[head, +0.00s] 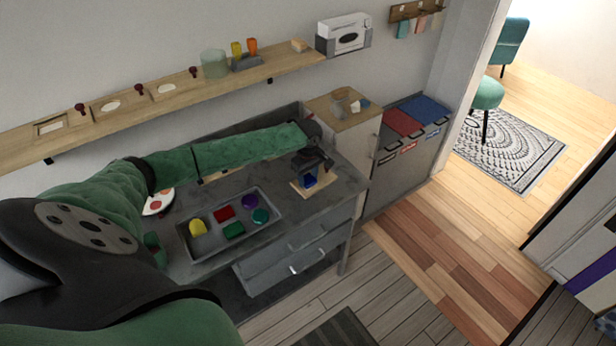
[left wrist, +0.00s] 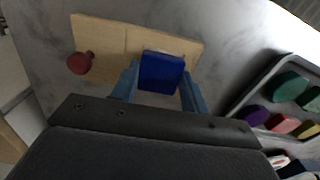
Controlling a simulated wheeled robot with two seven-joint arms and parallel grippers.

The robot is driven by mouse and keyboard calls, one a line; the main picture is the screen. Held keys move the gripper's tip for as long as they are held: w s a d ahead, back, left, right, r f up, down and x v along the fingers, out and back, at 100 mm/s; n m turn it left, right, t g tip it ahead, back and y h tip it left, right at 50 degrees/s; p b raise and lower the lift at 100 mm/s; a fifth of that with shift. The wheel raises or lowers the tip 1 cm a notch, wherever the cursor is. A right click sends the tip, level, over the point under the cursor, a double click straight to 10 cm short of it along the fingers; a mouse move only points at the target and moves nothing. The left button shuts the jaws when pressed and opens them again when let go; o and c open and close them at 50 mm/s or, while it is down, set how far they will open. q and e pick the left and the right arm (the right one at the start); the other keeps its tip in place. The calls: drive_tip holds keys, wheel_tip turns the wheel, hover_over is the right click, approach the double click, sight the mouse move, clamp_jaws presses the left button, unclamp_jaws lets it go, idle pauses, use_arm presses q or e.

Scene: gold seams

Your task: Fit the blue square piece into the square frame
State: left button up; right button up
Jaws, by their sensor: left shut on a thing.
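The blue square piece (head: 309,181) is held between the fingers of my left gripper (head: 312,170), over a light wooden board (head: 298,189) at the right end of the grey worktop. In the left wrist view, the blue piece (left wrist: 161,72) sits between the two blue-grey fingers (left wrist: 158,88) and overlaps the wooden board (left wrist: 112,42), which has a dark red knob (left wrist: 81,63) at one end. The square frame's opening cannot be made out; the piece and gripper cover that part of the board. Whether the piece touches the board is unclear. My right gripper is out of view.
A grey tray (head: 191,246) left of the board holds several coloured pieces: yellow, red, green, purple and teal. A wooden-topped cabinet (head: 344,115) stands behind the worktop's right end. A shelf (head: 130,109) on the wall carries more knobbed boards.

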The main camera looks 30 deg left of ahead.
use_arm(q)
drive_tip(key=shift+f, duration=0.35)
idle(0.7)
drive_tip(key=o, duration=1.1)
drive_tip(key=shift+r+p, duration=0.15)
drive_tip(key=shift+p, duration=0.2)
drive_tip(key=shift+r+p, duration=3.4)
drive_tip(key=shift+p, duration=0.3)
drive_tip(key=shift+f, duration=0.1)
